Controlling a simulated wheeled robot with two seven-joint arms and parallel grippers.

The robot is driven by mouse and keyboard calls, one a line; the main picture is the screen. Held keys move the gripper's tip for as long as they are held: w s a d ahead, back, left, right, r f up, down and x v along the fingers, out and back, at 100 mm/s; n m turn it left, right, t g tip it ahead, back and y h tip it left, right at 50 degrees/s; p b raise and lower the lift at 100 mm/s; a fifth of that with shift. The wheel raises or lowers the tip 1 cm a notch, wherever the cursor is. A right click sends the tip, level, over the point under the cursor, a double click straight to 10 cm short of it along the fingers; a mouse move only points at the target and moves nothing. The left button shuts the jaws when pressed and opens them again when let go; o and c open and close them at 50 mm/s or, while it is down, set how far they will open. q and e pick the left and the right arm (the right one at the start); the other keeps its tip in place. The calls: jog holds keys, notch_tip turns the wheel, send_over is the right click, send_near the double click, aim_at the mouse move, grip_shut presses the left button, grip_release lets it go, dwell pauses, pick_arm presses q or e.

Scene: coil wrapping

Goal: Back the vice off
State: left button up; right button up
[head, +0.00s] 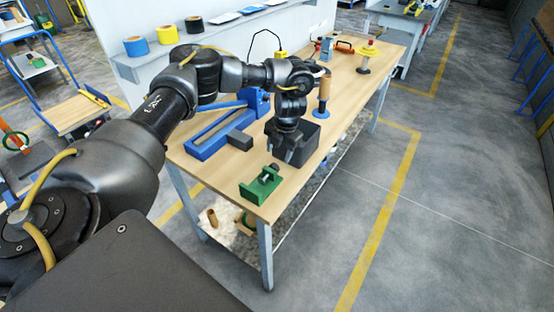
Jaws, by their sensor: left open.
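A small green device that looks like a vice (258,190) stands at the near end of the wooden workbench, with a dark part at its top right. A larger blue frame (208,142) with a dark grey block lies behind it to the left; I cannot tell whether it is also a vice. My left gripper (288,156) points down over the bench, just behind and right of the green vice, and is open. It appears apart from the vice. It partly hides a dark box (313,141). My right gripper is not in view.
The workbench (345,100) also carries a blue-based stand with a tan spool (323,97) and a yellow-topped stand (367,55) farther back. A grey shelf with tape rolls (167,34) stands behind. The floor right of the bench is clear.

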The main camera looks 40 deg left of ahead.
pick_arm(q)
jog(key=shift+d+r, duration=0.15)
jog(key=shift+r, duration=0.7)
jog(key=shift+d+r, duration=0.1)
jog(key=shift+r, duration=0.7)
